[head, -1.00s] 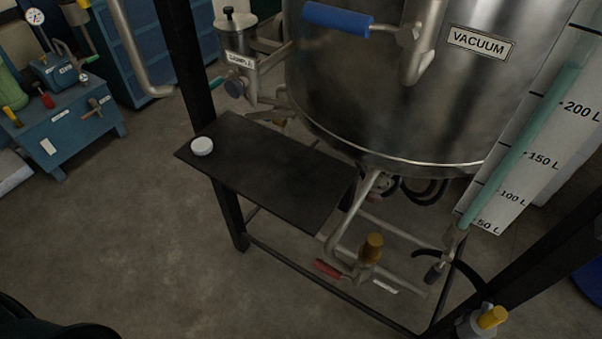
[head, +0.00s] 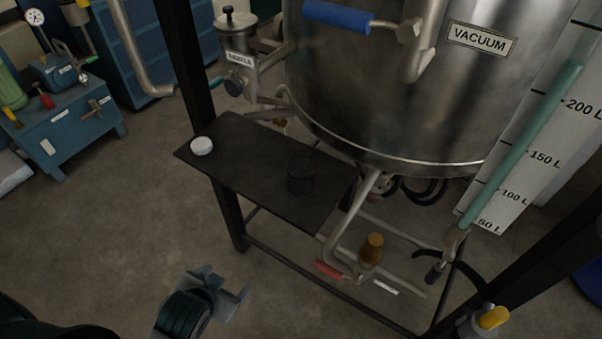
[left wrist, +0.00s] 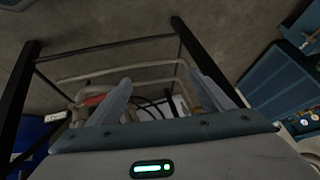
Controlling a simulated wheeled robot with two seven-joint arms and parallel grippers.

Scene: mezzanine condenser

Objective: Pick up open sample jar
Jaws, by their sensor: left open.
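A dark, see-through jar (head: 301,176) stands on the black shelf plate (head: 245,178) in front of the steel vessel; it looks open at the top, though it is faint against the dark plate. A round white lid (head: 201,146) lies near the plate's left corner, apart from the jar. My left gripper (head: 226,282) is at the bottom of the head view, left of and nearer than the jar, clear of the plate. Its fingers (left wrist: 160,84) are spread and hold nothing in the left wrist view. I cannot make out the jar there. My right gripper is not in view.
The steel vessel (head: 400,90) with a blue-handled pipe (head: 338,18) overhangs the plate's back. A black frame post (head: 185,65) rises behind the plate's left end. Floor in front is free.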

